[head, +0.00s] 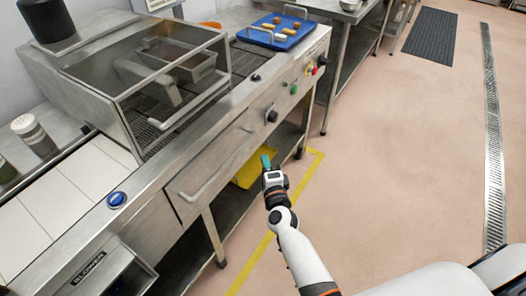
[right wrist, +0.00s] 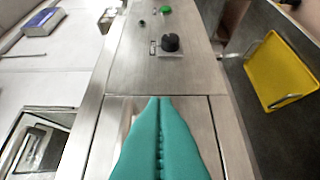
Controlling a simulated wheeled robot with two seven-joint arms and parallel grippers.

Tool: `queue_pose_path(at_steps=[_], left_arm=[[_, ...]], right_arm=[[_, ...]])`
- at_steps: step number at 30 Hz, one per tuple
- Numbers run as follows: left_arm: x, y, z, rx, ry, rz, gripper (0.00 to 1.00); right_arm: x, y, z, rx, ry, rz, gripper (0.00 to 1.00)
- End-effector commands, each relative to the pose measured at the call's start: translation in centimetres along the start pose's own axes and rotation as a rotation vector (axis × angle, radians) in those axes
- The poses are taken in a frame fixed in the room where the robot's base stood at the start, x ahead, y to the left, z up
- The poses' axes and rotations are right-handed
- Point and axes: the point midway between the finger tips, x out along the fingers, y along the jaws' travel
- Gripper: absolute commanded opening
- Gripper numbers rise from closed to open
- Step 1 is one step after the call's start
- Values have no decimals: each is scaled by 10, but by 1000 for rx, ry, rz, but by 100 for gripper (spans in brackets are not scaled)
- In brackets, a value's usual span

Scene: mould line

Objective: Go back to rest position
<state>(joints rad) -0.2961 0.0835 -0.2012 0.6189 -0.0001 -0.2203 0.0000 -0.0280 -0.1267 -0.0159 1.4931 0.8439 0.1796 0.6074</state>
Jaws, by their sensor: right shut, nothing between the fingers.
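My right gripper (head: 266,163) has teal fingers and hangs in front of the machine's front panel, beside the lower shelf. In the right wrist view its two teal fingers (right wrist: 160,103) lie together, shut with nothing between them. They point at the machine's steel front panel (right wrist: 135,75), which carries a black knob (right wrist: 170,42) and a green button (right wrist: 165,9). My left gripper is not in the head view.
The steel machine (head: 225,150) has a clear-lidded box on top and a blue tray (head: 275,33) with several small items. A yellow tray (head: 247,172) lies on the shelf below. A blue button (head: 116,199) sits at the near edge.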

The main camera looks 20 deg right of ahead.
Motion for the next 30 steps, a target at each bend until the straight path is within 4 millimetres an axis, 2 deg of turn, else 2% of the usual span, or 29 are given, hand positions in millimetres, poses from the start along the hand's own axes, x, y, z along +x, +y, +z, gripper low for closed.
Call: queue_pose_path(at_steps=[1,6,13,17,20,23,24,26,27,30], left_arm=[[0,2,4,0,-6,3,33],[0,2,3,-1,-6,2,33],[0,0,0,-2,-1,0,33],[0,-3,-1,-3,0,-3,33],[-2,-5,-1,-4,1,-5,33],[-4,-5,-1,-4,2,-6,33],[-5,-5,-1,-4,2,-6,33],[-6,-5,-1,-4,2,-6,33],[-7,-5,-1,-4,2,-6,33],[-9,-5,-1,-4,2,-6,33]], right_arm=[[-10,-1,0,0,0,-2,0],[-28,-1,0,0,-1,-1,0],[-32,0,0,-1,0,0,0],[-37,-20,-4,-60,25,-43,0],[-52,-65,-13,-193,90,-136,0],[-81,-129,-22,-388,198,-267,0],[-97,-157,-24,-471,250,-322,0],[-123,-195,-24,-592,332,-399,0],[-142,-220,-23,-668,388,-449,0],[-195,-276,-15,-852,539,-565,0]])
